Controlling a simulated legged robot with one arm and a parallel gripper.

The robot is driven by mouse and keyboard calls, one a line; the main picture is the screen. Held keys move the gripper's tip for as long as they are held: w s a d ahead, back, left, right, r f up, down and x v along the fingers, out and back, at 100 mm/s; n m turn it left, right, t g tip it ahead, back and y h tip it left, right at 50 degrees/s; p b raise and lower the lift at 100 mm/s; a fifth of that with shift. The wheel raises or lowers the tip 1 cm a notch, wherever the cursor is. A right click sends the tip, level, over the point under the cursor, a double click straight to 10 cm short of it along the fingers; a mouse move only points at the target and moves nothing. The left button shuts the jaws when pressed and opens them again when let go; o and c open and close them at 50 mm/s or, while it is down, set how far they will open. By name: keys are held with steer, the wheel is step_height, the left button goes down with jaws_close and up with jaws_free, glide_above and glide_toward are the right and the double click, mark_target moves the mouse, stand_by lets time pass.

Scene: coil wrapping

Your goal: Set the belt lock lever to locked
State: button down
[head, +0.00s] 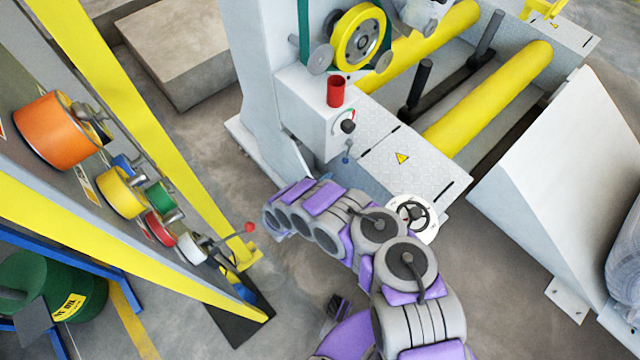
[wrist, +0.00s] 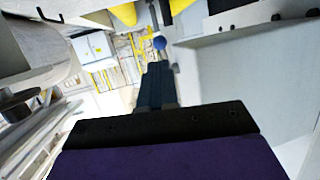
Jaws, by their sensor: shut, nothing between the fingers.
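A small lever with a blue ball knob (head: 346,159) hangs below the white control box (head: 318,122) on the machine column. No label on it is readable, so I cannot tell its setting. In the wrist view a blue ball knob (wrist: 159,43) on a dark stem shows just beyond my fingertips. My gripper (wrist: 157,72) is shut and empty, its dark fingers together and pointing at the knob; I cannot tell whether they touch it. In the head view my arm reaches left in front of the machine's base, and the fingers are not clearly seen.
The box carries a red cylinder (head: 335,92) and a black rotary knob (head: 347,126). A white handwheel (head: 412,214) sits close behind my arm. A rack with colored spools (head: 58,130) and a red-knobbed lever (head: 248,229) stands left. Bare floor lies between rack and machine.

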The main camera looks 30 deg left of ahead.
mark_target(348, 152)
steer(key=b+x, duration=0.2)
steer(key=x, duration=0.6)
steer(key=shift+d, duration=0.1)
